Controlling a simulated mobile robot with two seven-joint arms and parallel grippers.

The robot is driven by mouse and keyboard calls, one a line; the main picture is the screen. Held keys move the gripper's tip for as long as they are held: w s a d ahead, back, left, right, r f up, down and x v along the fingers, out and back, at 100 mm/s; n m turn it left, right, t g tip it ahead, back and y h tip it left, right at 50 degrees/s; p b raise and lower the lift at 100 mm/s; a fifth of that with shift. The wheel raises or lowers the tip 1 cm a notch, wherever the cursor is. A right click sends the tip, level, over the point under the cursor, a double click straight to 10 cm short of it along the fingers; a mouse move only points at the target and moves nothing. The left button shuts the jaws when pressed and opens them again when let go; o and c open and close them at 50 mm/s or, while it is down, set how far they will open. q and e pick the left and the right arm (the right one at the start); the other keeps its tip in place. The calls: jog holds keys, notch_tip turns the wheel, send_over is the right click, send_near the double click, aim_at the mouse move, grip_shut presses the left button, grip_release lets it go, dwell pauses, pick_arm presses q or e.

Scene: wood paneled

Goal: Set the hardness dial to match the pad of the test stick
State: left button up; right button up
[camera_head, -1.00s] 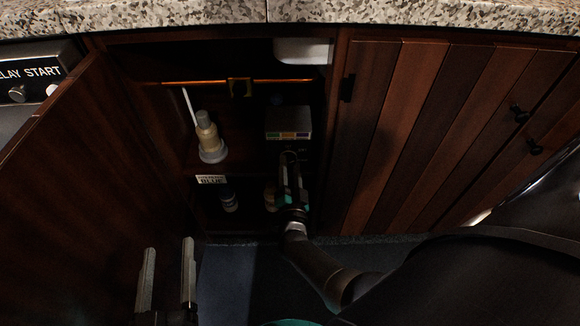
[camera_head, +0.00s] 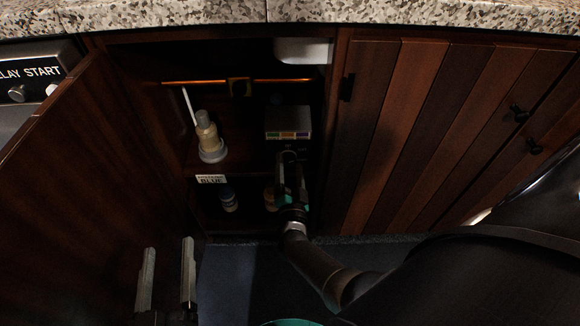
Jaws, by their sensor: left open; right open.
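A thin white stick (camera_head: 189,107) leans beside a pale bottle on the upper shelf of the open cabinet; it may be the test stick, but its pad colour is too small to tell. A white box (camera_head: 288,122) with a strip of several colours on its front sits at the shelf's right. Faint dark markings show just below it; I cannot make out the dial, which may be hidden by my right gripper. My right gripper (camera_head: 289,158) is inside the cabinet below the box, open, with nothing visible in it. My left gripper (camera_head: 167,272) is open and empty at the lower left, outside the cabinet.
A copper pipe with a dark and brass fitting (camera_head: 239,87) crosses the cabinet. The pale bottle (camera_head: 208,137), a label reading BLUE (camera_head: 211,179) and a small bottle (camera_head: 228,200) are at the left. The open door (camera_head: 80,190) bounds the left; the closed panelled door (camera_head: 410,130) the right.

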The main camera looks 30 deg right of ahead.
jog(key=shift+s+a, duration=0.25)
jog(key=shift+s, duration=0.2)
pick_arm(q)
jog(key=a+f+g+y+p, duration=0.1)
jog(key=g, duration=0.1)
jog(key=a+f+g+p, duration=0.1)
jog(key=a+g, duration=0.1)
jog(key=a+f+g+y+p, duration=0.1)
jog(key=shift+w+a+f+m+g+y, duration=0.1)
jog(key=shift+w+a+m+g+y, duration=0.05)
jog(key=shift+w+m+g+y, duration=0.2)
pick_arm(e)
jog(key=v, duration=1.4)
pick_arm(q)
jog(key=shift+s, duration=0.1)
pick_arm(e)
jog(key=shift+a, duration=0.1)
